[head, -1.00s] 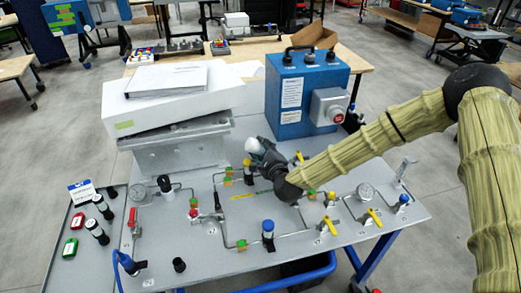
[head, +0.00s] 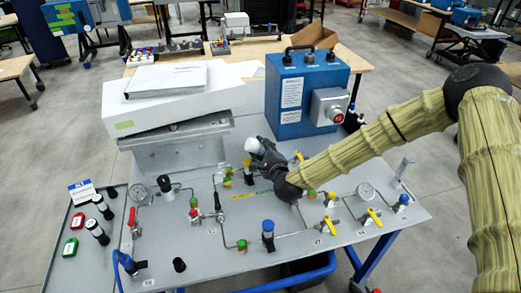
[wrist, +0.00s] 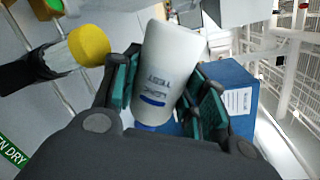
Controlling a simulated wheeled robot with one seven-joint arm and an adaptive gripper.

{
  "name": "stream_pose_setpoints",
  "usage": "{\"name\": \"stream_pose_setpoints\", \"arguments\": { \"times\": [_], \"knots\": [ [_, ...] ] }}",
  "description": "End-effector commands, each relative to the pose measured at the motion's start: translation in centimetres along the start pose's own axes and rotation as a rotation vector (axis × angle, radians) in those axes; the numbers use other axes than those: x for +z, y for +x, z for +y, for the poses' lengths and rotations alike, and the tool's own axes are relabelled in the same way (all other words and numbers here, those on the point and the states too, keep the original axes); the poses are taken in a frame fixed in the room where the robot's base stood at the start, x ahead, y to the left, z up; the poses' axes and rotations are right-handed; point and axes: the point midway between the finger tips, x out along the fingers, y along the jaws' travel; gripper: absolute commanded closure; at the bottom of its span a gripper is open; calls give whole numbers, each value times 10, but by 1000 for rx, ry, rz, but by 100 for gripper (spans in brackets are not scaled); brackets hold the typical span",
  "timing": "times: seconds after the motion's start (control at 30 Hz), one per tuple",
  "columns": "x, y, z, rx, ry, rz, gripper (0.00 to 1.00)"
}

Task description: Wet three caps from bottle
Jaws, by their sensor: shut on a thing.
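My gripper (wrist: 165,95) is shut on a white bottle (wrist: 168,62) with dark lettering and a blue band. The bottle also shows in the head view (head: 252,145), tilted above the grey panel. A yellow cap (wrist: 88,45) on a black fitting is just left of the bottle in the wrist view, apart from it. It also shows in the head view (head: 247,164), just below the bottle. A blue cap (head: 267,226) on a black fitting stands nearer the front. Another blue cap (head: 403,198) is at the panel's right. I cannot tell whether any cap is wet.
The panel (head: 200,262) carries pipes, gauges and yellow-handled valves. A blue box (head: 292,90) stands behind my gripper. A white case (head: 175,107) with papers is at the back left. A side tray (head: 85,255) holds red and green items and black-and-white cylinders.

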Motion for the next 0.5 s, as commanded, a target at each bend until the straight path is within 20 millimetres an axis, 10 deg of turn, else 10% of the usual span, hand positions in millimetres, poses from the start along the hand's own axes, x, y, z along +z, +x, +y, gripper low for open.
{"name": "stream_pose_setpoints", "arguments": {
  "times": [0.5],
  "knots": [
    [21,-6,-32,-2,0,0,91]
  ]
}}
